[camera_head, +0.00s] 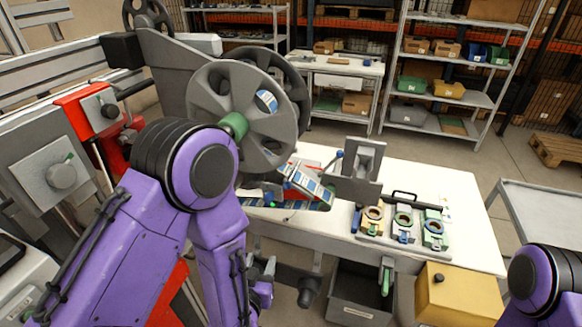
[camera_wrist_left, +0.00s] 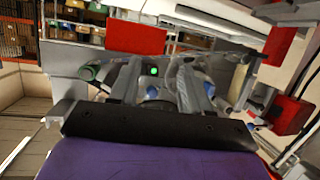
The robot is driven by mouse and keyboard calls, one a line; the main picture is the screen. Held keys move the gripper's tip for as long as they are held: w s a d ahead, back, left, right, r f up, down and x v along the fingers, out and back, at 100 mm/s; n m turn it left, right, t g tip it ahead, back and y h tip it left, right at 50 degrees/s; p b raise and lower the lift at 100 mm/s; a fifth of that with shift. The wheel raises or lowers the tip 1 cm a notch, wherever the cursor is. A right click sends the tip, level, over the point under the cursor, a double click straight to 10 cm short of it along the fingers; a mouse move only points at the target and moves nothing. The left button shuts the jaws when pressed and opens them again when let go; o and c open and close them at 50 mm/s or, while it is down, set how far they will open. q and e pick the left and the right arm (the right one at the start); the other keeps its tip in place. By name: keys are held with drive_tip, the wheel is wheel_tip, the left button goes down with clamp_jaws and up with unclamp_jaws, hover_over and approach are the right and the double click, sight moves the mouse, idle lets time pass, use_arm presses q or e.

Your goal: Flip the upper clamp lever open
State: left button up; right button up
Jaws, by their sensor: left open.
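A red clamp block (camera_head: 92,118) with a grey round knob and a black lever handle (camera_head: 133,89) stands at the left of the machine in the head view. I cannot tell for certain that this is the upper clamp lever. My left gripper (camera_head: 267,265) hangs low in front of the bench, well below and right of that block, partly hidden by my purple forearm. In the left wrist view its two grey fingers (camera_wrist_left: 158,84) stand apart with nothing clearly held between them. My right gripper is out of view.
A large grey reel (camera_head: 238,100) with a green hub stands behind my left arm. The white table (camera_head: 450,190) holds a tilted tape box (camera_head: 306,183) and several clamp-like fixtures. A dark bin (camera_head: 350,290) and yellow box (camera_head: 455,293) stand before it.

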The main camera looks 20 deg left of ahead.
use_arm(q)
wheel_tip(320, 180, up, 9)
drive_tip(key=w+d+t+p, duration=0.1)
drive_tip(key=w+d+t, duration=0.1)
drive_tip(key=m+t, duration=0.1)
drive_tip(key=t, duration=0.1)
approach(287, 189)
drive_tip(key=s, duration=0.2)
drive_tip(key=w+b, duration=0.2)
drive_tip(key=b, duration=0.1)
drive_tip(key=w+b, duration=0.2)
drive_tip(key=b, duration=0.1)
drive_tip(key=w+b, duration=0.2)
drive_tip(key=b, duration=0.1)
drive_tip(key=shift+w+a+r, duration=0.25)
drive_tip(key=shift+a+r, duration=0.1)
drive_tip(key=shift+r, duration=0.05)
drive_tip(key=w, duration=0.2)
drive_tip(key=w+p, duration=0.1)
drive_tip(key=shift+w+a+f, duration=0.2)
drive_tip(key=shift+f, duration=0.05)
drive_tip(key=shift+w, duration=0.5)
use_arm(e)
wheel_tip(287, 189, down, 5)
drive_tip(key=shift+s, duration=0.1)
use_arm(q)
drive_tip(key=shift+s, duration=0.15)
clamp_jaws()
